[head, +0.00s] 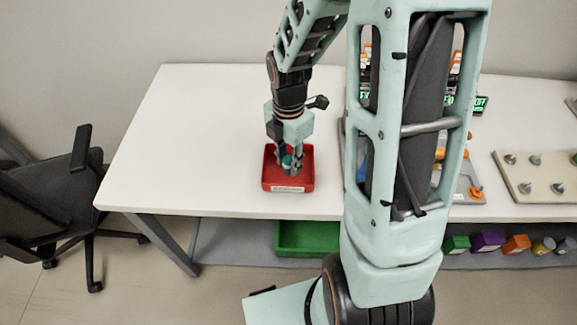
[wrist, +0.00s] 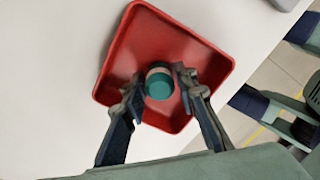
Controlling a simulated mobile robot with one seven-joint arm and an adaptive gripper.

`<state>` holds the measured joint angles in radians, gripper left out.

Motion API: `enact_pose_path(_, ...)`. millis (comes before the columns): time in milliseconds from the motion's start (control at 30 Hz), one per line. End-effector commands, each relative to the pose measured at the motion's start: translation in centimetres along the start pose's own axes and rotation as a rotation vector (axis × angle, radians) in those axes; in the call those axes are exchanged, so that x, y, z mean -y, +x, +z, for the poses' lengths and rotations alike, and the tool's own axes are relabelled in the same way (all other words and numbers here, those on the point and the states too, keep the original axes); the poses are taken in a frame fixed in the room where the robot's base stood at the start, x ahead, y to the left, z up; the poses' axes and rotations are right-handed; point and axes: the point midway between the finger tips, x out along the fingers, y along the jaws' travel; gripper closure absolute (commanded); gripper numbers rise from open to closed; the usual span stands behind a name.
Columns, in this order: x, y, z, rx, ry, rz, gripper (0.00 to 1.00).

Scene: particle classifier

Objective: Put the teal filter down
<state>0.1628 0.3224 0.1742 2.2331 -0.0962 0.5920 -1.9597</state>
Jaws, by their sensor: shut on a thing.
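The teal filter (wrist: 159,84) is a short round piece with a pale band, seen in the wrist view between my fingertips. My gripper (wrist: 160,82) is shut on it, one finger on each side. In the head view the filter (head: 287,161) shows as a small teal spot under my gripper (head: 290,165). Both are over the inside of a red tray (head: 307,181) on the white table. I cannot tell whether the filter touches the tray floor. The tray also shows in the wrist view (wrist: 205,55), with nothing else visible in it.
The white table (head: 190,130) is clear left of the tray. A green bin (head: 305,238) and several coloured blocks sit on the shelf below. A beige board with pegs (head: 540,178) is at the right. My arm hides the table's middle. A black chair (head: 60,200) stands at the left.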

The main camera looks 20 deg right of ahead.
Motion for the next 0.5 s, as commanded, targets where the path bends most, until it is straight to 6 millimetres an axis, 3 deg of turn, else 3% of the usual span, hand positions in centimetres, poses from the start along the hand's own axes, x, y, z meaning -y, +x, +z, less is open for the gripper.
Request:
enact_pose_path(400,0.02,0.65,-0.02,0.0,0.0,0.0,0.97)
enact_pose_path(433,0.01,0.66,-0.02,0.0,0.0,0.0,0.72)
enact_pose_path(500,0.01,0.57,-0.02,0.0,0.0,0.0,0.65)
